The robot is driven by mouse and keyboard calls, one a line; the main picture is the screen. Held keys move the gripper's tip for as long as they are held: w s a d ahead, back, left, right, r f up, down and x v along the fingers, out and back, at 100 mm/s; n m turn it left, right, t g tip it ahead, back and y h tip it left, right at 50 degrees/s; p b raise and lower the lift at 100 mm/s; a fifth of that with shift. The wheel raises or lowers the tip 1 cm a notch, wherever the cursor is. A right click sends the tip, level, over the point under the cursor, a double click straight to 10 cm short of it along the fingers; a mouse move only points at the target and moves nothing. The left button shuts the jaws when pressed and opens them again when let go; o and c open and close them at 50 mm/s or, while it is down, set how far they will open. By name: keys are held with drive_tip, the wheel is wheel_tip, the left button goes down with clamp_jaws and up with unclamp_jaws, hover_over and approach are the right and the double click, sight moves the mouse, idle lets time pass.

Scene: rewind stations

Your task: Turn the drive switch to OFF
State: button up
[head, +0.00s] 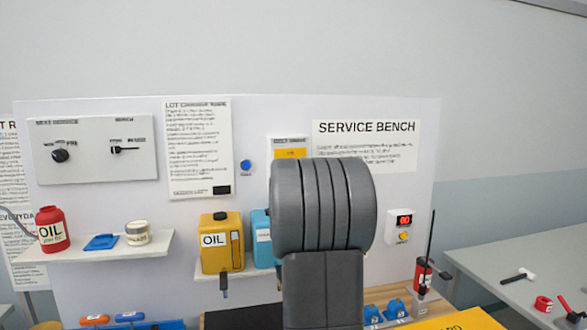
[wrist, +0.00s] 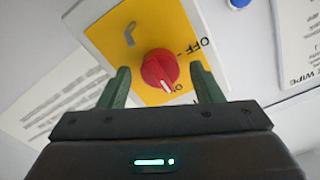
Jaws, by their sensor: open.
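The drive switch is a red round knob (wrist: 159,70) with a white pointer line, on a yellow plate with a white border (wrist: 188,22). In the wrist view the pointer aims down, toward a partly hidden label starting with "O". The OFF label is to the right of the knob, turned in the picture. My gripper (wrist: 160,72) is open, its two green fingers on either side of the knob with visible gaps. In the head view my arm hides the knob; only the upper part of the yellow plate (head: 288,152) shows.
The plate is on the wall board. A blue button (head: 246,166) is to its left, and the SERVICE BENCH sign (head: 366,146) to its right. Below are a yellow oil can (head: 221,247) and a blue container (head: 261,228).

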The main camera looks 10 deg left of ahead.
drive_tip(key=c, duration=1)
drive_tip(key=shift+n, duration=0.3)
drive_tip(key=n, duration=0.4)
drive_tip(key=shift+b, duration=0.4)
drive_tip(key=n+b, duration=0.1)
drive_tip(key=n, duration=0.4)
drive_tip(key=shift+f, duration=0.1)
drive_tip(key=n+b, duration=0.1)
drive_tip(key=n, duration=0.3)
drive_tip(key=shift+a+n+b, duration=0.1)
drive_tip(key=shift+n+b, duration=0.7)
drive_tip(key=shift+n, duration=1.3)
